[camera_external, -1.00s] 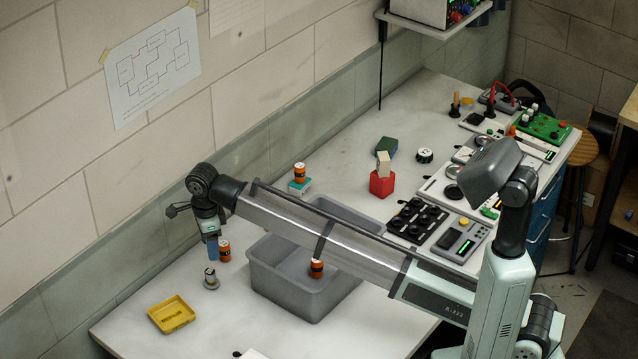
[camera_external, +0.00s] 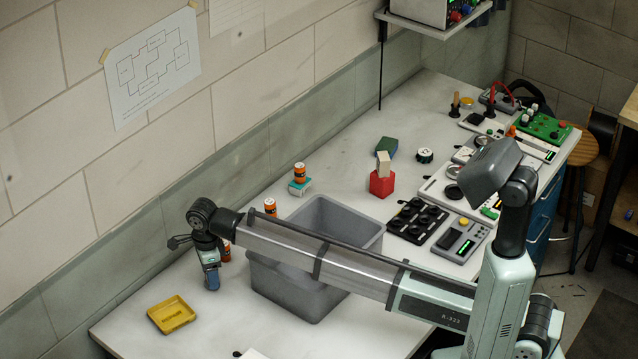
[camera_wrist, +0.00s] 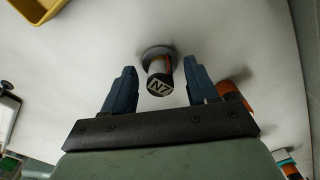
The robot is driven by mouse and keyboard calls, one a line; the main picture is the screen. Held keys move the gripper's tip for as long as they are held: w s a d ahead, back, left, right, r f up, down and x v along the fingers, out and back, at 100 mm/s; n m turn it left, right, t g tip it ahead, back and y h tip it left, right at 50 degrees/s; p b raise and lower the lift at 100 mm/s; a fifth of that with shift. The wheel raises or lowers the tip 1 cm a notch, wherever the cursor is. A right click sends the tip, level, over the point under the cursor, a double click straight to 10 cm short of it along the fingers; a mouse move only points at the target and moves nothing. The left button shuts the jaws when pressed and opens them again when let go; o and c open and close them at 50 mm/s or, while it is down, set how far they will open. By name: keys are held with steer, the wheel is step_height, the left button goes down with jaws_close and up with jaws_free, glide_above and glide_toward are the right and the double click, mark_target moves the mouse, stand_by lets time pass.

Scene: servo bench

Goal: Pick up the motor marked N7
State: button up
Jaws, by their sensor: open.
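The motor marked N7 (camera_wrist: 160,84) stands on a round grey base, its dark end cap with the white label facing the wrist camera. My gripper (camera_wrist: 160,70) is open, with one blue finger on each side of the motor in the wrist view. I cannot tell whether either finger touches it. In the external view my gripper (camera_external: 211,282) is low over the bench and hides the motor.
An orange motor (camera_wrist: 236,95) stands close to the right finger. A yellow tray (camera_external: 172,315) lies at the left. A grey bin (camera_external: 365,232) stands right of my gripper, partly behind my arm. Other orange motors (camera_external: 270,207) (camera_external: 300,173) stand beyond.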

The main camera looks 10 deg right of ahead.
jaws_close()
stand_by(0.5)
